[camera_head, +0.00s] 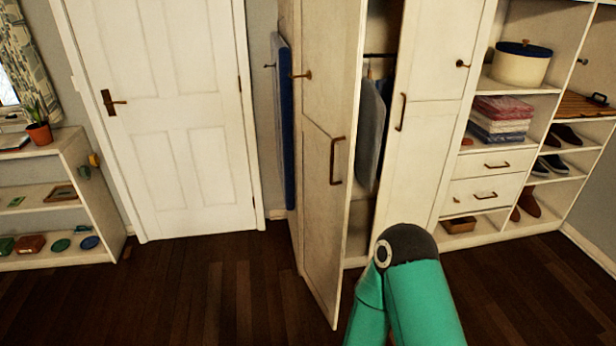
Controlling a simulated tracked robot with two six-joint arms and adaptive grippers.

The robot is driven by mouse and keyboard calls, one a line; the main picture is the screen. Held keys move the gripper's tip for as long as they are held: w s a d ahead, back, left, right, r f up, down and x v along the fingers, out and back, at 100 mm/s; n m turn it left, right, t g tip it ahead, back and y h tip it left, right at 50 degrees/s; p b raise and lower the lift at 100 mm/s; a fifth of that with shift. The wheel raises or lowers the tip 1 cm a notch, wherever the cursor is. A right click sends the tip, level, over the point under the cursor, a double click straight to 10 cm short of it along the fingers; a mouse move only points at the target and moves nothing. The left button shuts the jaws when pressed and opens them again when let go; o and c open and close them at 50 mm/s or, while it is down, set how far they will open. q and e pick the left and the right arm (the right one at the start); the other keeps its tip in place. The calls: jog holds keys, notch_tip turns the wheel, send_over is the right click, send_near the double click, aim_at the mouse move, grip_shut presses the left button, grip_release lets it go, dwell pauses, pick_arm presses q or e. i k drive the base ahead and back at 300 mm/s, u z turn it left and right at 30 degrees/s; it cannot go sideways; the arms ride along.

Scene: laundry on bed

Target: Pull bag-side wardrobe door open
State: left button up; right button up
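The wardrobe's left door (322,215) stands partly open, swung out toward me, with a dark bar handle (336,161) on its face. The right door (423,150) looks shut and has its own bar handle (401,112). Between them the dark interior shows a grey hanging garment (370,130) below a rail. I see no clear bag, so I cannot tell which door is on its side. A teal arm of mine rises from the bottom edge in front of the wardrobe, its dark joint uppermost. Neither gripper is in view.
A long blue item (283,125) hangs on the wardrobe's left side. A white room door (160,120) is shut beside it. Open shelves (515,90) with drawers stand right, a low shelf (95,185) left. The dark wooden floor (220,285) is clear in front.

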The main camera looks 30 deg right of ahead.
aim_at(329, 36)
jog(key=z, duration=0.15)
jog(key=i, duration=0.8)
jog(key=u, duration=0.25)
jog(key=k, duration=0.75)
jog(key=z, duration=0.25)
jog(key=i, duration=0.8)
jog(key=u, duration=0.05)
